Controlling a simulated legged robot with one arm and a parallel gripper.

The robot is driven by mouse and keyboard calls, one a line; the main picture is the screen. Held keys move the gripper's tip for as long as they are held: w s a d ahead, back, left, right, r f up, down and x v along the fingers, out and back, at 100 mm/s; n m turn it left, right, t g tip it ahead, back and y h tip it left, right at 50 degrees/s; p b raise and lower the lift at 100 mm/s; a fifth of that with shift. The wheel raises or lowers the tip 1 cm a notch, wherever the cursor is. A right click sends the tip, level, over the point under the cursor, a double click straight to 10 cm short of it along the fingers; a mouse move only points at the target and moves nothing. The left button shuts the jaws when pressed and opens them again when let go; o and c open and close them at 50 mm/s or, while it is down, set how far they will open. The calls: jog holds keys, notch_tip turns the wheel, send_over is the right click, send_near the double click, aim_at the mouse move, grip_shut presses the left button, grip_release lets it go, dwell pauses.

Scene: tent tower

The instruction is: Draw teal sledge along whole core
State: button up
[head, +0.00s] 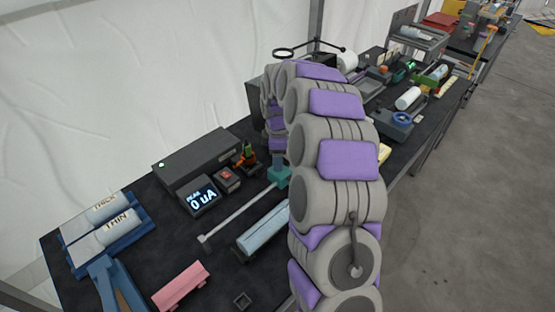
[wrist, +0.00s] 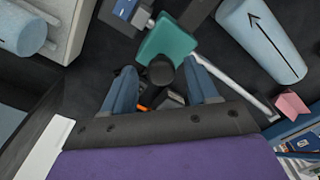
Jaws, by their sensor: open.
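The teal sledge (head: 279,176) sits at the far end of a thin pale rail (head: 240,213), partly hidden by my arm in the head view. In the wrist view the teal sledge (wrist: 172,45) has a dark round knob (wrist: 161,71) on top. My gripper (wrist: 160,75) is open, with one blue finger on each side of the knob; I cannot tell if either touches it. The light blue core (head: 264,230) lies in a cradle beside the rail; in the wrist view the core (wrist: 262,40) shows a black arrow. My gripper is largely hidden in the head view.
A meter reading 0 uA (head: 202,196) and a dark box (head: 195,160) stand left of the rail. Cores marked THICK and THIN lie in a blue rack (head: 140,226). A pink block (head: 181,286) is near the front. Other equipment crowds the table's far end.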

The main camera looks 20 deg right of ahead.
jog(key=shift+f, duration=0.3)
jog(key=shift+c, duration=0.3)
grip_shut()
